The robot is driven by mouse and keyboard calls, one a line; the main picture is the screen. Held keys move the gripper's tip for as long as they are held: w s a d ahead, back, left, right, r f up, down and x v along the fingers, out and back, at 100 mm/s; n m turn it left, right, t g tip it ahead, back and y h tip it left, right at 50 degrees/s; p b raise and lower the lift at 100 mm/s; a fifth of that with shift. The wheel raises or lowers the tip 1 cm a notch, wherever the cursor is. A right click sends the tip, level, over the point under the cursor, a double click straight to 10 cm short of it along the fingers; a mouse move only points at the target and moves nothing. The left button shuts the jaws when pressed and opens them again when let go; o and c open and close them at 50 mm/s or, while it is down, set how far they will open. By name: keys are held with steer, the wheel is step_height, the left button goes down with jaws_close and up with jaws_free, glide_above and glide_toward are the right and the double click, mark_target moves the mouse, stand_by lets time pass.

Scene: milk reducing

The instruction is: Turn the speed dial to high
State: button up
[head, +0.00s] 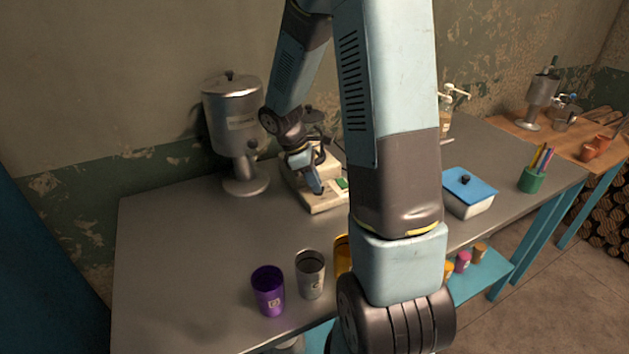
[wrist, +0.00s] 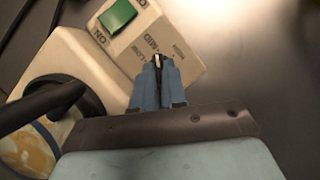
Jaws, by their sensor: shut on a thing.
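A cream machine base (head: 326,204) stands on the grey table, and its front panel (wrist: 187,68) fills the upper middle of the wrist view. The panel carries a green switch (wrist: 117,15) marked ON and printed speed labels, of which LOW and MID can be made out; a third label lies to the right. My gripper (wrist: 158,66) points at the panel beside these labels, its blue fingers close together. It is shut on the speed dial (wrist: 157,59), a small part showing between the fingertips. Most of the dial is hidden, so its setting cannot be read.
A large metal canister (head: 232,115) stands left of the machine. A purple cup (head: 268,290) and a metal cup (head: 310,273) stand near the front edge. A blue-lidded box (head: 470,190) and a green pen holder (head: 532,180) are at right. The table's left part is clear.

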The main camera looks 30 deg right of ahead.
jaws_close()
steer(key=shift+w+d+m, duration=0.1)
steer(key=shift+m, duration=0.7)
steer(key=o, duration=0.6)
jaws_free()
steer(key=shift+r, duration=0.15)
steer(key=shift+y, duration=0.3)
steer(key=v, duration=1.3)
steer(key=shift+w+a+r, duration=0.1)
steer(key=shift+w+a, duration=0.1)
steer(key=shift+w, duration=0.1)
